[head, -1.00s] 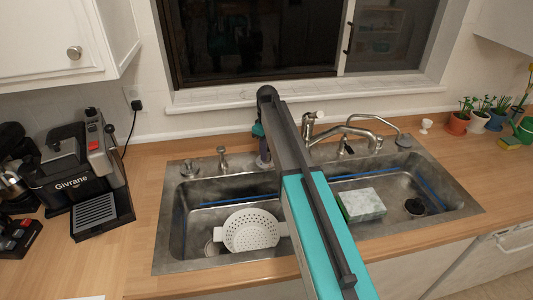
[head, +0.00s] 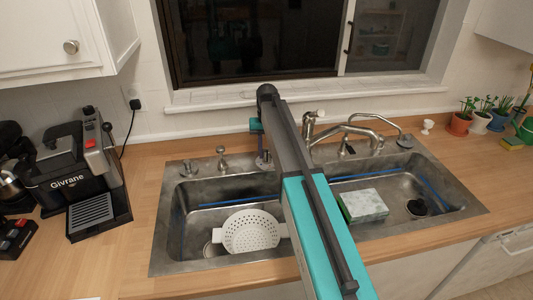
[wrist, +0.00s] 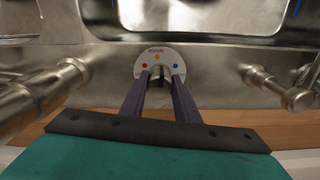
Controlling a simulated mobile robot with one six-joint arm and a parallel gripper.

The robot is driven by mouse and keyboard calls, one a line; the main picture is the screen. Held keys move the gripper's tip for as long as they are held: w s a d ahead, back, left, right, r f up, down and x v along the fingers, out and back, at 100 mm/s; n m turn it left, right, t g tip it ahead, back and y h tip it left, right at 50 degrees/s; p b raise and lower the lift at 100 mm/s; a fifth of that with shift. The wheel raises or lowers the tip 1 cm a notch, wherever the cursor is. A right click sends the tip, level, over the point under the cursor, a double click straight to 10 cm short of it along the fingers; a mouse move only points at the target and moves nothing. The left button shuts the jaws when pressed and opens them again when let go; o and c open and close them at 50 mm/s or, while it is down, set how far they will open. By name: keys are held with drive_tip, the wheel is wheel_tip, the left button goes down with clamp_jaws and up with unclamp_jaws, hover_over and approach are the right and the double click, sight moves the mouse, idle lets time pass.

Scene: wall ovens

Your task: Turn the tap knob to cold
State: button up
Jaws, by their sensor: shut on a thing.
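The tap knob (wrist: 162,72) is a small metal knob in the wrist view, in front of a pale round plate with blue, orange and red dots. My gripper (wrist: 161,76) has its two dark purple fingers on either side of the knob, shut on it. The fingers partly hide the knob and the plate's lower part, so the exact knob angle is hard to tell. In the head view my arm hides most of this spot; part of my gripper (head: 262,158) shows at the sink's back rim.
The steel sink (head: 205,262) holds a white colander (head: 251,230) and a green and white sponge-like block (head: 364,205). A chrome tap (head: 310,125) with a curved spout stands right of my arm. A coffee machine (head: 75,172) stands left; potted plants stand at right.

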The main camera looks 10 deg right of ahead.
sight(267, 150)
drive_tip(key=m, duration=0.5)
drive_tip(key=shift+b, duration=0.35)
drive_tip(key=m, duration=0.5)
idle(0.3)
drive_tip(key=o, duration=1)
drive_tip(key=shift+o, duration=0.2)
wheel_tip(267, 150, up, 14)
drive_tip(key=b, duration=0.4)
drive_tip(key=shift+f, duration=0.1)
